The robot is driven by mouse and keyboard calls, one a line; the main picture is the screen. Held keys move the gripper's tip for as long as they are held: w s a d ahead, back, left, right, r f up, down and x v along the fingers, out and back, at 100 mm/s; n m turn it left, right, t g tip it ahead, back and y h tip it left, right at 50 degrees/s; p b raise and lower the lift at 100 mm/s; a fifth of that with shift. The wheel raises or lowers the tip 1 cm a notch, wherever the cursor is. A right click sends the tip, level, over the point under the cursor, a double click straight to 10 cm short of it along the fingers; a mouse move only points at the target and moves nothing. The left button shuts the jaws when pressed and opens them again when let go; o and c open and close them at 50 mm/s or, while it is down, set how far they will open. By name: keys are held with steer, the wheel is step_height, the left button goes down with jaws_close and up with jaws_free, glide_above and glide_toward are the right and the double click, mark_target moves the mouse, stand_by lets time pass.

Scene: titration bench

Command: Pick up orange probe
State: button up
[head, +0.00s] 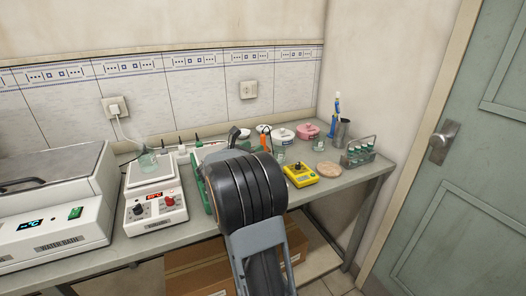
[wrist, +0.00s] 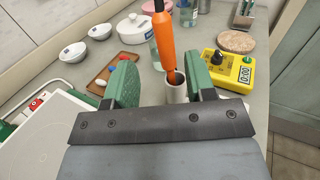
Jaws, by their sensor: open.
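In the head view a small part of the orange probe (head: 265,142) shows beyond my arm. My gripper (wrist: 158,64) is open, with its two green fingers on either side of the probe's line in the wrist view. The probe appears nearer the right finger, with a gap to the left one. I cannot tell whether it is fully between the fingers. My arm hides most of the gripper in the head view.
A wooden tray (wrist: 118,72) with small coloured pieces lies left. A hotplate (head: 154,200) and water bath (head: 55,215) stand left. A tube rack (head: 358,153) is at right.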

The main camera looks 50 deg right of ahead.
steer(key=shift+s+d, duration=0.1)
steer(key=shift+d, duration=2.5)
steer(key=c, duration=0.9)
